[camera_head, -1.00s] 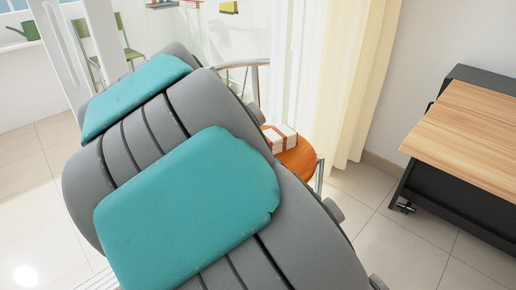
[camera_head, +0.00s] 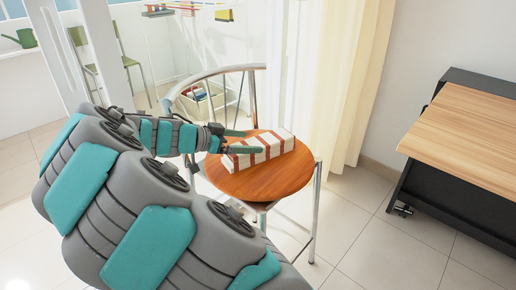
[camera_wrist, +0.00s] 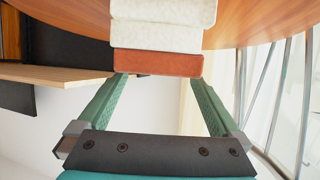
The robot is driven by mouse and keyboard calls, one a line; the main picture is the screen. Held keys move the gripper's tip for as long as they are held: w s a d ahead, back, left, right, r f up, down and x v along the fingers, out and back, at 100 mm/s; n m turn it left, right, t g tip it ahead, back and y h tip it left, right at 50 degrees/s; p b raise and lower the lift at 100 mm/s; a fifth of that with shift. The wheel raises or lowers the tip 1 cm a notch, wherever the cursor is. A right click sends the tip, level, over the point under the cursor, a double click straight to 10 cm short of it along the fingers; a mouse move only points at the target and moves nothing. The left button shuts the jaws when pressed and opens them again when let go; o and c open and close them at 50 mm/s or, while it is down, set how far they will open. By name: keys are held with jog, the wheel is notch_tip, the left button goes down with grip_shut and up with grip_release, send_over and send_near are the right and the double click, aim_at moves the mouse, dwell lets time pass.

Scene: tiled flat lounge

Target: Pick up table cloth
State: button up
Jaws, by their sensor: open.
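The table cloth (camera_head: 275,146) is a folded white bundle with rust-red bands. It lies on the round wooden seat of a chair (camera_head: 262,184) in the head view. My gripper (camera_head: 250,141) is open, with its green fingers reaching from the left over the seat at the cloth's near end. In the wrist view the cloth (camera_wrist: 165,38) shows at top centre, with its rust-red end lying between the open fingertips (camera_wrist: 160,77). I cannot tell whether the fingers touch it.
The chair has a curved metal back rail (camera_head: 212,74) and metal legs. A black cabinet with a wooden top (camera_head: 470,135) stands at right. A pale curtain (camera_head: 350,80) hangs behind the chair. A box of coloured items (camera_head: 203,98) is behind the rail. Tiled floor is free between chair and cabinet.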

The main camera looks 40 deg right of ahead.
aim_at(256, 143)
jog(key=p+x, duration=0.1)
jog(key=x, duration=0.4)
jog(key=shift+s+f, duration=0.1)
jog(key=shift+s, duration=0.1)
jog(key=c, duration=1.5)
jog(key=shift+o, duration=0.2)
